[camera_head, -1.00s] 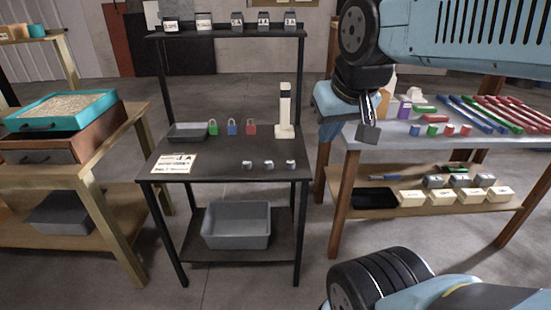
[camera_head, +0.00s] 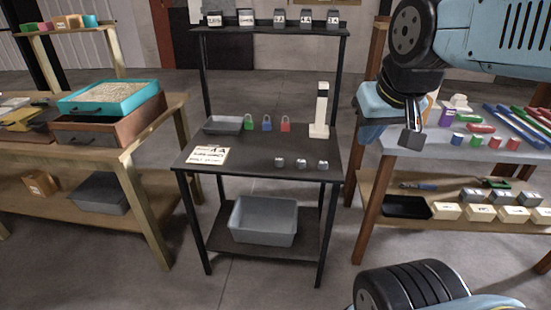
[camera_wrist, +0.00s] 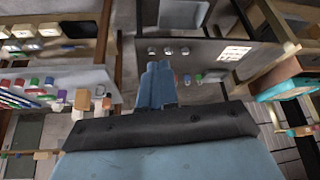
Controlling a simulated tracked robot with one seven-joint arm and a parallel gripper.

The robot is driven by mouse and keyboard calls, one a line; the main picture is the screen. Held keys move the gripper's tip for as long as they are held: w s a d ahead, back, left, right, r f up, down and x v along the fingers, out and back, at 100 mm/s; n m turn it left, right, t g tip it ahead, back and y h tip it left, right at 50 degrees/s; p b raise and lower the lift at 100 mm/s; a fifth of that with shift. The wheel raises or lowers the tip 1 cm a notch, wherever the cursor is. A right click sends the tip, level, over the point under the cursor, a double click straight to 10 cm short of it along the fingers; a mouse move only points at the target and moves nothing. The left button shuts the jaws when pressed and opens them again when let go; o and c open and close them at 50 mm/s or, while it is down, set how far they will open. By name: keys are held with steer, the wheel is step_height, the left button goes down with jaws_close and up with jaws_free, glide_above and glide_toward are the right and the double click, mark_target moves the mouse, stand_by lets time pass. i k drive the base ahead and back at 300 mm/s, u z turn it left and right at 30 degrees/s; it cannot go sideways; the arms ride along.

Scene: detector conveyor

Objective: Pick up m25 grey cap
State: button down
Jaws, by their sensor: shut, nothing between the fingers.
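Three small grey caps stand in a row near the front right of the black table: a left one (camera_head: 279,162), a middle one (camera_head: 301,163) and a right one (camera_head: 323,164). Their markings are too small to read, so I cannot tell which is m25. My gripper (camera_head: 412,139) is shut and empty, in the air to the right of the black table and apart from the caps. In the wrist view its closed fingers (camera_wrist: 157,85) show, with the row of caps, one of them the middle cap (camera_wrist: 168,51), beyond them.
The black table (camera_head: 245,175) also carries a label sheet (camera_head: 208,154), a grey tray (camera_head: 223,125), coloured padlocks (camera_head: 267,123) and a white post (camera_head: 320,112). A grey bin (camera_head: 263,220) sits on its lower shelf. A bench with coloured parts stands right, a wooden bench left.

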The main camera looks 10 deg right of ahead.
mark_target(279, 161)
steer(key=u, duration=1.75)
steer(key=i, duration=0.1)
steer(key=z, duration=3.35)
steer(key=k, duration=1.7)
steer(key=u, duration=1.1)
steer(key=i, duration=1)
